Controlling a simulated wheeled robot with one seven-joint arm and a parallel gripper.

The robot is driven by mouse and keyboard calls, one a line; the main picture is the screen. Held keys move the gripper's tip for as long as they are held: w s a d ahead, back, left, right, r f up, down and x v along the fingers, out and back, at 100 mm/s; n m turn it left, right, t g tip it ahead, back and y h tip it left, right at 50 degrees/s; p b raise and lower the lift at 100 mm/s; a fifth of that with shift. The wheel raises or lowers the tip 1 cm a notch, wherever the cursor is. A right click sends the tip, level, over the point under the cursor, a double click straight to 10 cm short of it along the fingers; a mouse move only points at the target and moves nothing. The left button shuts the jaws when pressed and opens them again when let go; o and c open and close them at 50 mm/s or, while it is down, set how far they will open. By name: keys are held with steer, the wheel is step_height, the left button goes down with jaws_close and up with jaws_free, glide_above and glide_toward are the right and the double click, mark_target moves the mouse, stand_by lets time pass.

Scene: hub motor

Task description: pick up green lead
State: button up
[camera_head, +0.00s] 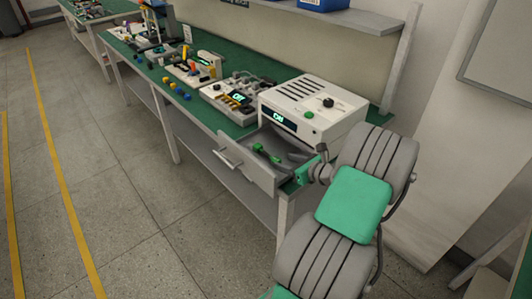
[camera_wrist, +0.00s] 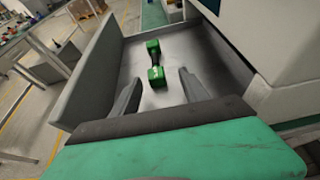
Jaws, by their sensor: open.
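The green lead (camera_head: 266,153) lies in the open drawer (camera_head: 235,158) below the white device in the head view. It has green ends and a dark middle. In the wrist view the green lead (camera_wrist: 155,62) lies on the grey drawer floor, ahead of my fingers. My gripper (camera_wrist: 158,92) is open and empty, its two grey fingers apart, with the near end of the lead about between and just beyond the tips. I cannot tell the height of the fingertips above the floor. In the head view my gripper (camera_head: 298,158) reaches over the drawer's right side, partly hidden.
The white device (camera_head: 315,105) with a lit display stands right behind the drawer. The drawer's walls rise around the lead. Another device (camera_head: 238,97) and several coloured knobs (camera_head: 175,88) stand farther left on the green bench. The floor in front is clear.

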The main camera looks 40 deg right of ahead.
mark_target(275, 158)
steer(key=x, duration=0.3)
steer(key=a+x, duration=0.1)
steer(key=x, duration=0.1)
steer(key=shift+w+r, duration=0.15)
steer(key=shift+r, duration=0.1)
steer(key=shift+w+d+f, duration=0.1)
steer(key=shift+w+f, duration=0.1)
steer(key=shift+w, duration=0.25)
steer(key=shift+c, duration=0.3)
steer(key=shift+s, duration=0.1)
jaws_close()
